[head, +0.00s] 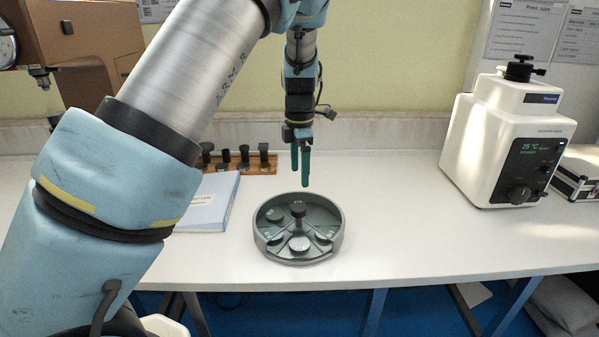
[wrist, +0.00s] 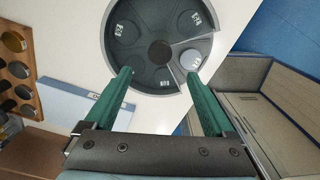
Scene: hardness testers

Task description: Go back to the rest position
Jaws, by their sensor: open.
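My gripper (head: 300,166) hangs pointing down above the back part of a round grey tray, with nothing between its green fingers. In the wrist view my gripper (wrist: 160,88) shows its two fingers spread apart, with the tray beyond their tips. The round tray (head: 262,243) stands on the white table and has a dark centre knob (head: 298,209) and divided compartments. Several discs lie in it, among them a bright silver disc (head: 299,244) at the front. The tray also shows in the wrist view (wrist: 108,62).
A blue-white booklet (head: 212,205) lies left of the tray, partly behind my arm. A wooden rack (head: 262,168) with dark pieces stands behind. A white machine (head: 500,140) with a display is at right. A brown machine (head: 95,45) is at left. The table right of the tray is clear.

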